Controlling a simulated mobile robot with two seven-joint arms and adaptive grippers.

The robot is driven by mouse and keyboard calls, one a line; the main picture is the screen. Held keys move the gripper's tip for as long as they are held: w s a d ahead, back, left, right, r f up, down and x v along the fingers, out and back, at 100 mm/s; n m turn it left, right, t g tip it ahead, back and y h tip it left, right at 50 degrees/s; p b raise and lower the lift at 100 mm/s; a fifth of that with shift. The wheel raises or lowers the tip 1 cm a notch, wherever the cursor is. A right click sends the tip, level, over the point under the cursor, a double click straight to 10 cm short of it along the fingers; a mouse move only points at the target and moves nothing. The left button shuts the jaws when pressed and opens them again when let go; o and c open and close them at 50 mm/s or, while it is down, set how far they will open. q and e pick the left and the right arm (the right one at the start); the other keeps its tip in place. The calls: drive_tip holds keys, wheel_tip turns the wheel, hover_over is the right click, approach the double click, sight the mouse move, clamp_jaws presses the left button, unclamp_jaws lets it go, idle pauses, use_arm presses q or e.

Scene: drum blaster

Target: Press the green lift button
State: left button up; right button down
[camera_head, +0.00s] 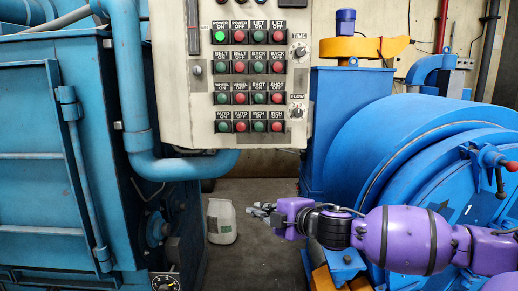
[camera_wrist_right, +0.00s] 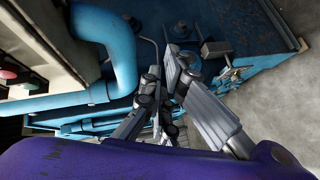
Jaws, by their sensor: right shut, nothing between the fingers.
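The green lift button (camera_head: 259,36) is in the top row of the control panel (camera_head: 180,110), under a "LIFT ON" label, left of the red "LIFT OFF" button (camera_head: 277,37). My right gripper (camera_head: 258,211) is below the panel, well apart from the button, pointing left. It is shut and empty, and also shows in the right wrist view (camera_wrist_right: 163,75). In that view a few panel buttons (camera_wrist_right: 10,73) show at the left edge; the green lift button cannot be made out there. My left gripper is not in view.
A thick blue pipe (camera_head: 133,90) curves under the panel, beside a large blue machine (camera_head: 45,170) on the left. Blue round machinery (camera_head: 400,135) stands behind my right arm. A white jug (camera_head: 221,222) sits on the floor. The space before the panel looks clear.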

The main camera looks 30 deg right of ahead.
sight(252, 38)
wheel_tip(252, 38, up, 25)
drive_tip(key=w+a+n+t, duration=0.1)
drive_tip(key=a+n+t, duration=0.15)
drive_tip(key=n, duration=0.25)
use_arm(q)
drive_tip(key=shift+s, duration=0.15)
use_arm(e)
drive_tip(key=s+a+r+n+t, duration=0.1)
drive_tip(key=s+r, duration=0.1)
drive_tip(key=r, duration=0.7)
drive_tip(key=s+a+r+n+t, duration=0.1)
drive_tip(key=s+a+r+n, duration=0.1)
drive_tip(key=r, duration=0.7)
drive_tip(key=shift+s+r+t, duration=0.35)
drive_tip(key=shift+s+r, duration=0.05)
drive_tip(key=shift+s, duration=0.3)
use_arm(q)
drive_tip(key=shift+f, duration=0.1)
